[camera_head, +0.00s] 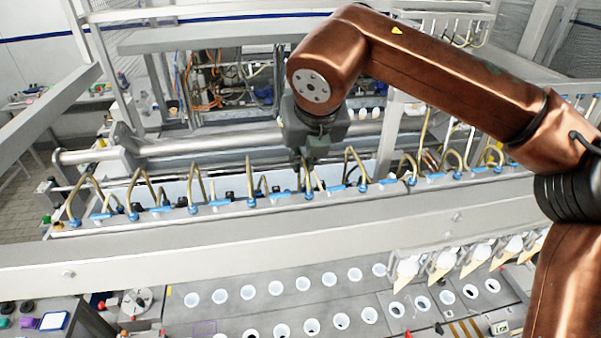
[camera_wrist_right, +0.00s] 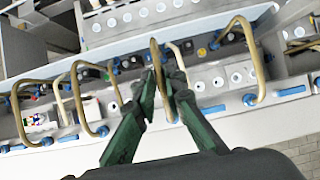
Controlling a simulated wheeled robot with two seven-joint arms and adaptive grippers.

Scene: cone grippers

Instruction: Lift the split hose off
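A row of bent tan hoses with blue fittings runs along the long rail. My right gripper (camera_head: 308,165) is over the middle of this row, pointing down. In the right wrist view, its two green fingers (camera_wrist_right: 162,88) are close together, one on each side of a tan hose (camera_wrist_right: 156,60). A narrow gap shows between the fingertips; whether both press on the hose is unclear. The hose's lower end is partly hidden by the fingers. I cannot make out a split in any hose. My left gripper is in neither view.
Neighbouring hoses stand close on both sides, one at the left (camera_head: 196,185) and one at the right (camera_head: 355,165). A broad metal beam (camera_head: 150,250) runs in front of the row. Below it lies a plate with round white holes (camera_head: 275,288) and several cones (camera_head: 443,262).

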